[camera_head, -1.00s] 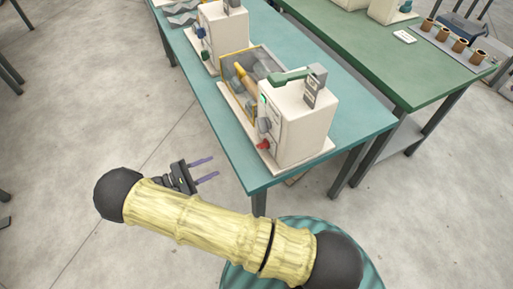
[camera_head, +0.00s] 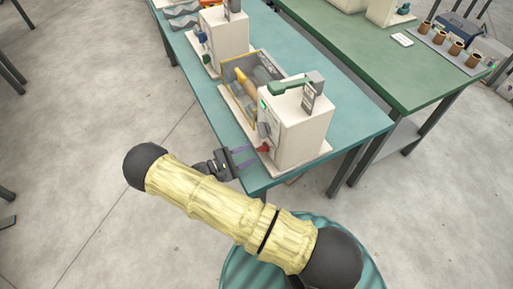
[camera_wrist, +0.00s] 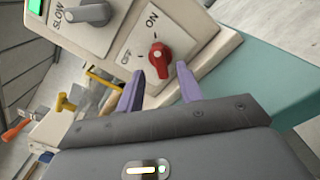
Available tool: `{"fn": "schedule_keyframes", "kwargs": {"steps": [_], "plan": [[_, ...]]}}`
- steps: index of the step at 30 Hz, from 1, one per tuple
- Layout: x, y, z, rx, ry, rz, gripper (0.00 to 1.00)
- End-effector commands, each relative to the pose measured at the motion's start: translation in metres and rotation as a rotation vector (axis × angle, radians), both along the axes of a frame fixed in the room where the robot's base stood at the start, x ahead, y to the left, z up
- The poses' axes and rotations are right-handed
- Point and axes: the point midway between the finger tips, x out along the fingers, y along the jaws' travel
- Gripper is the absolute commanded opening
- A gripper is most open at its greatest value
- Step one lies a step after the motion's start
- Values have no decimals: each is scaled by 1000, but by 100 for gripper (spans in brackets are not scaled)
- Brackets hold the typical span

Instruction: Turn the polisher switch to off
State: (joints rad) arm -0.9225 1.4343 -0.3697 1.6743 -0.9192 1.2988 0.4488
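The polisher (camera_head: 300,128) is a cream box machine on the teal table's near end. Its red switch knob (camera_wrist: 160,57) sits on a white plate marked ON and OFF in the wrist view; it also shows low on the machine's front in the head view (camera_head: 264,149). My gripper (camera_wrist: 160,85) is open and empty, its two purple fingers pointing at the red knob, one on either side below it. I cannot tell whether they touch anything. In the head view my gripper (camera_head: 246,157) is just left of the knob.
A grey knob (camera_wrist: 96,12) marked SLOW and a lit green display (camera_wrist: 36,6) are above the switch. A yellow-framed tray (camera_head: 226,78) and a second cream machine (camera_head: 226,36) stand farther back on the teal table (camera_head: 350,125). Floor to the left is clear.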

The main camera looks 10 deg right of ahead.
Motion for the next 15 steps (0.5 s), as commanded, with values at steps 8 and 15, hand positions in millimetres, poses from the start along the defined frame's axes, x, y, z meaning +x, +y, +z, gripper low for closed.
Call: {"fn": "schedule_keyframes", "kwargs": {"steps": [8,15], "plan": [[8,-33,1,0,2,-1,36],[9,-36,0,0,1,1,36]]}}
